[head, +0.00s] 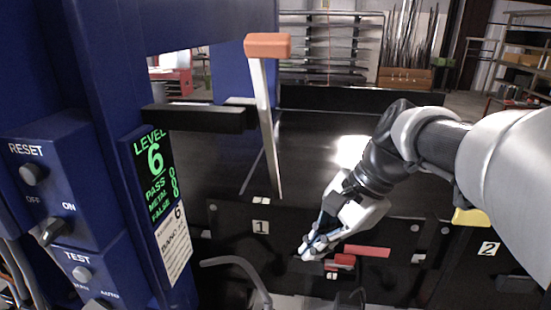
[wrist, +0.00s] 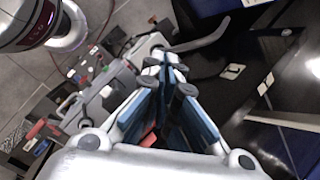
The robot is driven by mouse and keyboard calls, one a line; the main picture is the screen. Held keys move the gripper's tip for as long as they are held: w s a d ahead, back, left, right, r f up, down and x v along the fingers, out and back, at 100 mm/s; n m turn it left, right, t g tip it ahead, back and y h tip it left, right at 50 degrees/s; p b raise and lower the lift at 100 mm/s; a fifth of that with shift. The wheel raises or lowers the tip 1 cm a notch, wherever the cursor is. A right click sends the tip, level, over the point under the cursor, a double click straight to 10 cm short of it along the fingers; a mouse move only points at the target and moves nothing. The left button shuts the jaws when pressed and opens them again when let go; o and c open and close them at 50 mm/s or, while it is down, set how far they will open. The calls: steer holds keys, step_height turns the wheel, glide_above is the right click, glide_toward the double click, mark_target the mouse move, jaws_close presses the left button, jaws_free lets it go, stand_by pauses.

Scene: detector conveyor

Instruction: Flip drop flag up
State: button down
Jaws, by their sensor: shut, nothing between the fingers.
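In the head view a pale post with an orange block (head: 267,46) on top stands nearly upright, leaning slightly, at the near left of the dark conveyor. A red piece (head: 342,262) and a flat red bar (head: 367,251) sit low on the conveyor's dark front side; I cannot tell which part is the drop flag. My gripper (head: 308,252) is shut and empty in front of that side, just left of the red pieces. In the wrist view my gripper (wrist: 166,62) has its fingertips together, and a bit of red (wrist: 150,138) shows past the fingers. Contact cannot be told.
A blue control cabinet (head: 90,130) with knobs and a green "LEVEL 6" display (head: 154,165) stands at the left. A bent grey rod (head: 238,262) rises left of my gripper. Panels marked 1 (head: 261,227) and 2 (head: 488,248) face me. The conveyor top (head: 320,130) is clear.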

steer(key=w+m+y+p, duration=0.1)
steer(key=w+m+y, duration=0.1)
steer(key=w, duration=0.3)
steer(key=w+r+m+g+y+p, duration=0.1)
steer(key=w+m+y+p, duration=0.1)
steer(key=w+m, duration=0.2)
steer(key=w+r+m+y+p, duration=0.1)
steer(key=w+m+p, duration=0.1)
steer(key=w, duration=0.5)
steer(key=shift+d+m+g+y, duration=0.3)
steer(key=shift+m+g+y, duration=0.1)
steer(key=shift+m, duration=0.5)
steer(key=w+d+f+m+y+p, duration=0.4)
steer(key=w+d+m+y, duration=0.1)
steer(key=m, duration=0.2)
steer(key=shift+w+f+g+p, duration=0.25)
steer(key=shift+w+g+p, duration=0.05)
steer(key=shift+p, duration=0.05)
steer(key=shift+a, duration=0.15)
steer(key=s+a+f, duration=0.1)
steer(key=a, duration=0.8)
steer(key=shift+a+f+p, duration=0.3)
steer(key=shift+a+p, duration=0.05)
steer(key=shift+p, duration=0.05)
